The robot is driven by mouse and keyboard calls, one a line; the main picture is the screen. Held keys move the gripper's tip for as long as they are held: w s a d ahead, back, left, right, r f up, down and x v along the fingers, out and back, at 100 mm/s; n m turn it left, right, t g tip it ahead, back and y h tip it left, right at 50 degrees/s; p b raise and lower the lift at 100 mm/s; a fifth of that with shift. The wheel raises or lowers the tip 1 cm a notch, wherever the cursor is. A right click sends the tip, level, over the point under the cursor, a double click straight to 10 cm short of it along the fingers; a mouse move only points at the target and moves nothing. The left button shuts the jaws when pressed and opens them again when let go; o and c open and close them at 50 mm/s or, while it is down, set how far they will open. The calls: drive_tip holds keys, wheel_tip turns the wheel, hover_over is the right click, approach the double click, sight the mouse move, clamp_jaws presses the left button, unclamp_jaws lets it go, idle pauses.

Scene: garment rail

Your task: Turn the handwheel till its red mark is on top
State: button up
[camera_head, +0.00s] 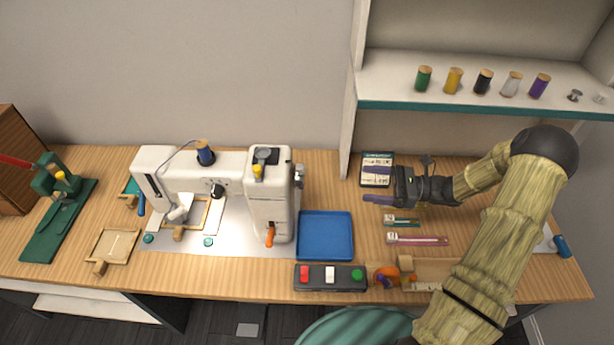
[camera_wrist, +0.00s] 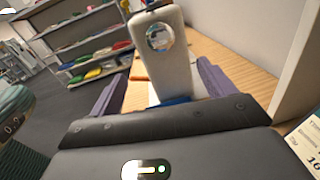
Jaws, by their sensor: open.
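The handwheel (camera_head: 298,176) is on the right end of the white sewing machine (camera_head: 268,208). In the wrist view the shiny round handwheel (camera_wrist: 159,37) faces me near the top of the machine's end. I cannot make out its red mark. My gripper (camera_head: 376,199) is to the right of the handwheel and apart from it, pointing left toward the machine. In the wrist view its two purple fingers (camera_wrist: 160,86) are spread wide with nothing held between them.
A blue tray (camera_head: 325,236) lies between the machine and my gripper's side of the table. A button box (camera_head: 330,277) is at the front edge. A card (camera_head: 377,170) lies behind my gripper. A shelf (camera_head: 480,82) with several spools overhangs the back right.

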sight(299, 176)
drive_tip(key=shift+a, duration=0.1)
drive_tip(key=w+a+p, duration=0.2)
drive_tip(key=a+p, duration=0.2)
drive_tip(key=a, duration=1.3)
drive_tip(key=shift+w+p, duration=0.15)
drive_tip(key=shift+p, duration=0.25)
drive_tip(key=c, duration=1)
